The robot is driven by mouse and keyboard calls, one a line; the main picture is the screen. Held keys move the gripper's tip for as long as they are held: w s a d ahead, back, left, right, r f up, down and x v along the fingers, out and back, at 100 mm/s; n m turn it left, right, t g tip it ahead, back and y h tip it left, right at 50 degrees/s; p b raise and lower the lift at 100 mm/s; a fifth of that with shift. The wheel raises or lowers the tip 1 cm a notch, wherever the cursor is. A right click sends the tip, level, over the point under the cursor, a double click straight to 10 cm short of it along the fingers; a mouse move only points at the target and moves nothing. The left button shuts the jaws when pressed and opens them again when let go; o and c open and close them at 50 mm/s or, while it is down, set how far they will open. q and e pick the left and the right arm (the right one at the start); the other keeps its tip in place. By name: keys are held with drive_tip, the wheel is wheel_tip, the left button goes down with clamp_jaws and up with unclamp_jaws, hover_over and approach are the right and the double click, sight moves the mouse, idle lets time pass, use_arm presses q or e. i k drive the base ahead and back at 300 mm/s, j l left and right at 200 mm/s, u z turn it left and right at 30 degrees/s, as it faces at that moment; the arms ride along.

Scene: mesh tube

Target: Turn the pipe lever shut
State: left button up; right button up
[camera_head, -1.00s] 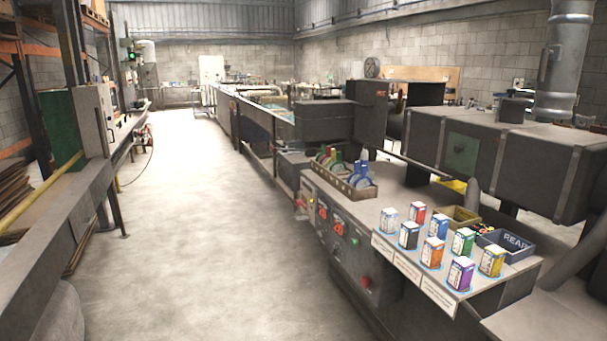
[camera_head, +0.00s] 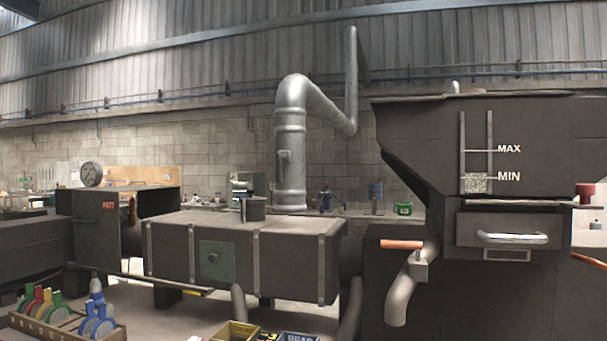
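A lever with an orange handle (camera_head: 401,244) sits on a short grey elbow pipe (camera_head: 401,295) under the large dark hopper at the right. The handle points left and lies about level. The pipe bends down, and its lower end is in front of a dark panel. Neither of my grippers is in view.
The hopper (camera_head: 450,150) has a MAX/MIN gauge (camera_head: 476,180) and a drawer with a pale handle (camera_head: 512,239). A long dark machine box (camera_head: 180,245) stands left of centre. A rack of coloured discs (camera_head: 65,325) and labelled bins (camera_head: 235,332) are at the bottom edge.

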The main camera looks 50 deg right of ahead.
sight(279, 157)
drive_tip(key=i+j+z, duration=0.25)
drive_tip(key=z, duration=0.15)
drive_tip(key=i+j+z, duration=0.2)
drive_tip(key=j+z, duration=0.2)
drive_tip(key=i+j+z, duration=0.15)
drive_tip(key=j+z, duration=0.25)
drive_tip(key=i+j+z, duration=0.1)
drive_tip(key=j+z, duration=0.65)
